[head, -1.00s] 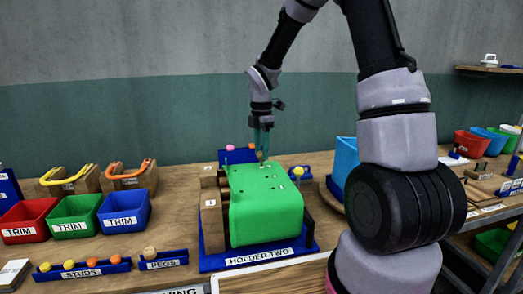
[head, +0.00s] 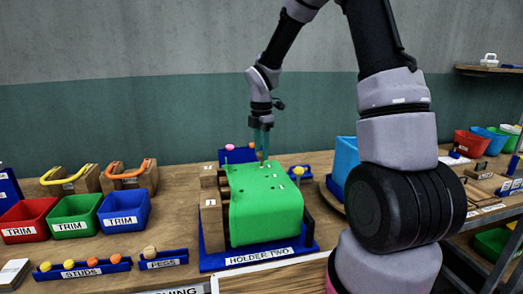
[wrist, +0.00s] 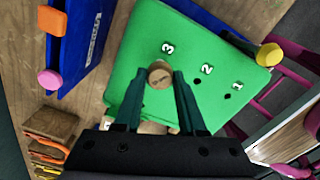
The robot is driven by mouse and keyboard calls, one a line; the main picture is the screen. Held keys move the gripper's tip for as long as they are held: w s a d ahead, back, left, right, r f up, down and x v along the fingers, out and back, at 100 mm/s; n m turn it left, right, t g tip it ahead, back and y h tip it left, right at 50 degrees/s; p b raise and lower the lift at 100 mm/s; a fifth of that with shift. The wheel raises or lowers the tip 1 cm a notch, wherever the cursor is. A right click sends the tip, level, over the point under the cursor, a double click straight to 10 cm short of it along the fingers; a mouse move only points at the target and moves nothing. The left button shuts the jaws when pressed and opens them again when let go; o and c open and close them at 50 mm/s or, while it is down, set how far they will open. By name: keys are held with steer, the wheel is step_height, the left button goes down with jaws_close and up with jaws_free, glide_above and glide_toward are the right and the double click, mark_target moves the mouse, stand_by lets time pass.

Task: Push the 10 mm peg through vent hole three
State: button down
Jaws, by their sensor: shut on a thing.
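The green moulded part (head: 266,205) sits in the holder labelled HOLDER TWO (head: 262,258). In the wrist view its top (wrist: 170,35) shows printed numbers 1, 2 and 3, with dark vent holes beside 1 (wrist: 227,96) and 2 (wrist: 197,83). My gripper (head: 262,154) is over the far part of the top. In the wrist view its teal fingers (wrist: 158,82) are shut on a wooden peg (wrist: 159,72) whose round end shows just below the number 3. Hole three is hidden by the peg and fingers, so I cannot tell how deep the peg is.
A yellow-topped peg (head: 298,171) stands at the right of the part. A blue rack (head: 237,156) with a pink knob is behind. Trim bins (head: 123,212), a studs rack (head: 82,270) and a pegs rack (head: 163,260) are at the left. A blue container (head: 345,160) stands right of the holder.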

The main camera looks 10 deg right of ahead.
steer(key=shift+f, duration=0.45)
stand_by(0.8)
steer(key=shift+r, duration=0.1)
steer(key=shift+r, duration=2.95)
